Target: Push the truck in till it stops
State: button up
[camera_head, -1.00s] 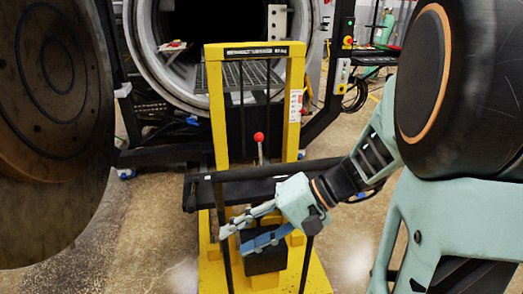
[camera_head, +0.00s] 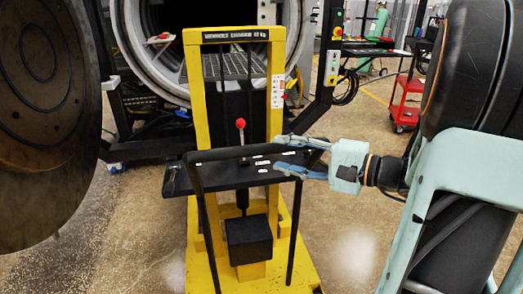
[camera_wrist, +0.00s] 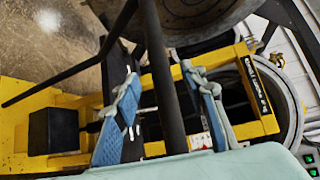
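The truck is a yellow lift truck (camera_head: 196,90) with a tall upright frame, a black platform and a black push handle (camera_head: 237,151). It stands on the floor in front of the round furnace opening (camera_head: 228,22). My gripper (camera_head: 285,156) is at the right end of the handle's crossbar. In the wrist view, the black bar (camera_wrist: 163,75) passes between my gripper's two blue-grey fingers (camera_wrist: 165,110). They are spread apart, with gaps visible beside the bar. Whether either finger touches the bar is unclear.
A red-knobbed lever (camera_head: 240,123) stands in the middle of the truck, above a black box (camera_head: 249,240) low at its front. The large round furnace door (camera_head: 45,120) hangs open at left. A red cart (camera_head: 405,103) stands back right.

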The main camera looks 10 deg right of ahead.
aim_at(268, 151)
jog(key=x, duration=0.7)
grip_shut()
dwell(0.3)
